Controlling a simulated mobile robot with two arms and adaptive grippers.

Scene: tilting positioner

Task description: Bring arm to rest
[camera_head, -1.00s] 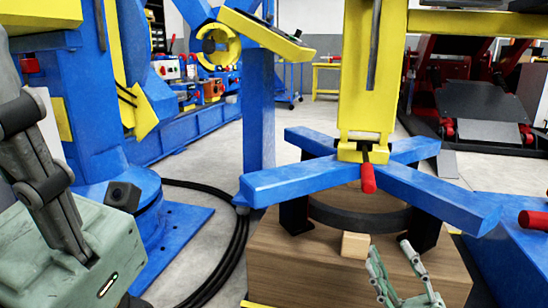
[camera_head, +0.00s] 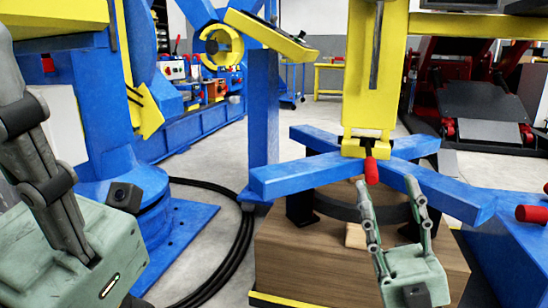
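My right gripper (camera_head: 387,190) shows at the lower right, in front of the blue cross-shaped table of the positioner (camera_head: 290,178). Its two grey-green fingers point up and stand apart, with nothing seen between them. It overlaps the table's right-hand arm and the dark ring below in the picture; I cannot tell whether it touches them. My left gripper (camera_head: 50,180) is large and close at the left edge. Its fingertips are out of view, so its opening cannot be judged. A red handle (camera_head: 371,171) hangs at the cross's centre below a yellow upright (camera_head: 371,100).
A wooden box (camera_head: 310,262) stands under the cross, with a small light wooden block (camera_head: 355,236) on top, partly behind my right gripper. Black cables (camera_head: 240,250) lie on the floor at left. A blue base with a red knob (camera_head: 533,214) is at right.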

